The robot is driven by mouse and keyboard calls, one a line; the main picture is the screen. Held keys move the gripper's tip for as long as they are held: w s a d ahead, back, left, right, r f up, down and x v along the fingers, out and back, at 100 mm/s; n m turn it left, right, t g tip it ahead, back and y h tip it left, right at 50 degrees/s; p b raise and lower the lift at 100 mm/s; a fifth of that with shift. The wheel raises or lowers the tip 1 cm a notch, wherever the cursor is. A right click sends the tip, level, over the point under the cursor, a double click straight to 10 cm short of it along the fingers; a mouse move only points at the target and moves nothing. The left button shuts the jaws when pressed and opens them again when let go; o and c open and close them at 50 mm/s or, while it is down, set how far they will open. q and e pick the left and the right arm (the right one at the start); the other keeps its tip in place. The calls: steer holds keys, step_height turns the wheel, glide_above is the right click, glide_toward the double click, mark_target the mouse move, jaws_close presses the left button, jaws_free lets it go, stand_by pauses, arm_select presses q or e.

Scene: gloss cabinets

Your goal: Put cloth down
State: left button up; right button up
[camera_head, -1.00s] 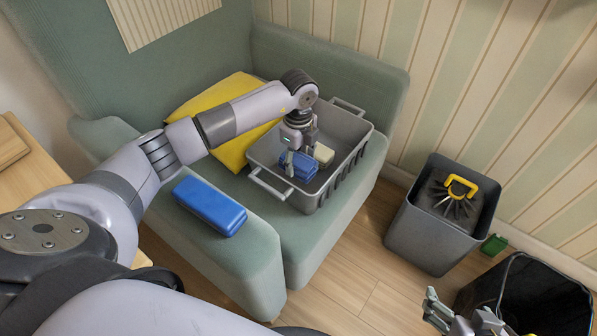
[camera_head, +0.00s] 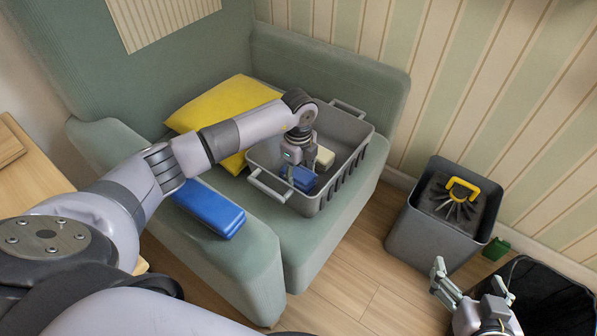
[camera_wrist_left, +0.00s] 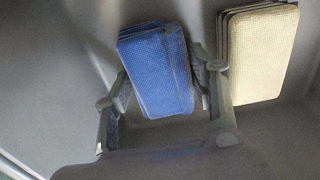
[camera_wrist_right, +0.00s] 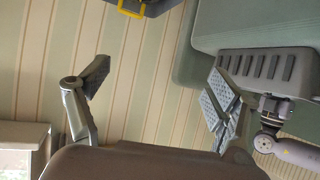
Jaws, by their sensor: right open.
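A blue folded cloth (camera_head: 302,180) is inside the grey crate (camera_head: 350,165), beside a pale cream folded cloth (camera_head: 324,158). My left gripper (camera_head: 300,168) reaches down into the crate with its fingers on either side of the blue cloth. The left wrist view shows the blue cloth (camera_wrist_left: 158,75) between the fingers, which appear to touch its sides, with the cream cloth (camera_wrist_left: 258,55) to the right. Whether the blue cloth rests fully on the crate floor is hard to tell. My right gripper (camera_head: 472,290) is open and empty, low at the right.
The crate stands on a green armchair (camera_head: 245,245). A yellow cushion (camera_head: 225,105) lies behind it, and a blue case (camera_head: 208,207) lies on the armrest. A grey bin (camera_head: 435,230) holding a yellow-handled brush (camera_head: 462,190) and a black bin (camera_head: 545,295) stand right.

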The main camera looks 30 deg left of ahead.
mark_target(298, 172)
arm_select(q)
steer(key=o, duration=0.4)
steer(key=shift+c, duration=0.2)
steer(key=shift+r, duration=0.15)
steer(key=shift+r, duration=0.25)
step_height(298, 172, up, 5)
steer(key=shift+p, duration=0.95)
step_height(298, 172, up, 7)
steer(key=p, duration=0.1)
steer(key=shift+f, duration=0.2)
arm_select(e)
steer(key=s+d+f+g+h, duration=0.1)
steer(key=s+d+f+g, duration=0.1)
steer(key=s, duration=0.4)
steer(key=s+d+f+g+h, duration=0.1)
steer(key=s+d+f+g, duration=0.1)
steer(key=s+f+g, duration=0.3)
steer(key=s+g, duration=0.1)
steer(key=s, duration=0.1)
steer(key=shift+s+d, duration=0.3)
steer(key=shift+d, duration=0.05)
steer(key=shift+f, duration=0.1)
